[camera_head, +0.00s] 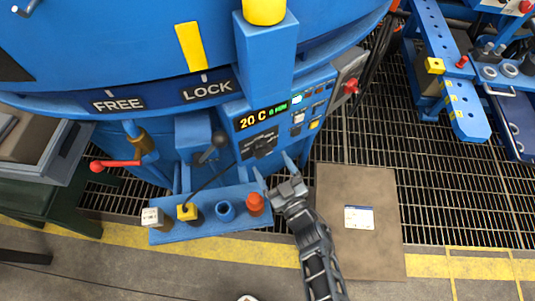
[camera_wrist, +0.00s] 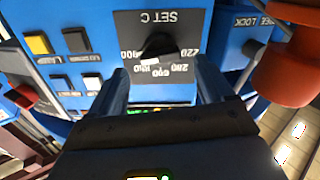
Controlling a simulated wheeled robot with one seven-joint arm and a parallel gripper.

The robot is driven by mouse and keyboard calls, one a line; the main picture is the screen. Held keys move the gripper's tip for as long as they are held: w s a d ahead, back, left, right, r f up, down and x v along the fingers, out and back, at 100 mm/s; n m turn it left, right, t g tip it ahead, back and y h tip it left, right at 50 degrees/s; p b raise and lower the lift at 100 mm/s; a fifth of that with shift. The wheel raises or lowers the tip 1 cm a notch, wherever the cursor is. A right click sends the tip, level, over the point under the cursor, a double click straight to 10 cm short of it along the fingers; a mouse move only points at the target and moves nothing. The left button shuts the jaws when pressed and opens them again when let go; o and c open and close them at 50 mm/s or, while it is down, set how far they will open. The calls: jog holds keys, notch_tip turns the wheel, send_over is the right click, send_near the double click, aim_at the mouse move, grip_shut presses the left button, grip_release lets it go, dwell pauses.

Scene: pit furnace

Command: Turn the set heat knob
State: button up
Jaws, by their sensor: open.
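The set heat knob (camera_wrist: 160,45) is black, on a black plate marked SET C, upside down in the wrist view. A white mark shows on it, and a scale of numbers runs around it. In the head view the knob (camera_head: 264,142) sits on the blue control panel, below a display (camera_head: 262,115) reading 20 C. My gripper (camera_head: 273,164) is open and empty, just below the knob. In the wrist view its two fingers (camera_wrist: 160,85) are spread wide, one toward each side of the knob. The knob appears to be untouched, but the remaining gap is hard to judge.
Several small buttons (camera_head: 299,117) lie right of the display. A dark lever (camera_head: 211,150) stands left of the knob. A red-handled valve (camera_head: 115,163) is farther left.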

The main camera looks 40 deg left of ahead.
jog(key=shift+p+v, duration=0.5)
jog(key=shift+v, duration=1.4)
jog(key=s+d+r+m+t+h+p, duration=0.1)
jog(key=s+d+r+m+t+h, duration=0.3)
jog(key=s+d+r+m+h, duration=0.55)
jog(key=s+d+r+m+t+h, duration=0.3)
jog(key=s+d, duration=0.4)
jog(key=d, duration=0.7)
jog(key=s+d+r+h, duration=0.1)
jog(key=s+d+r, duration=0.2)
jog(key=r, duration=0.3)
jog(key=s+d+r+m+h, duration=0.1)
jog(key=s+d+r, duration=0.1)
jog(key=d+r, duration=0.3)
jog(key=s+d+r+m+h, duration=0.1)
jog(key=s+d+r+h, duration=0.1)
jog(key=d+r, duration=0.3)
notch_tip(320, 180, up, 2)
jog(key=shift+s+r+p, duration=0.2)
jog(key=shift+s+p, duration=0.1)
jog(key=shift+s, duration=0.5)
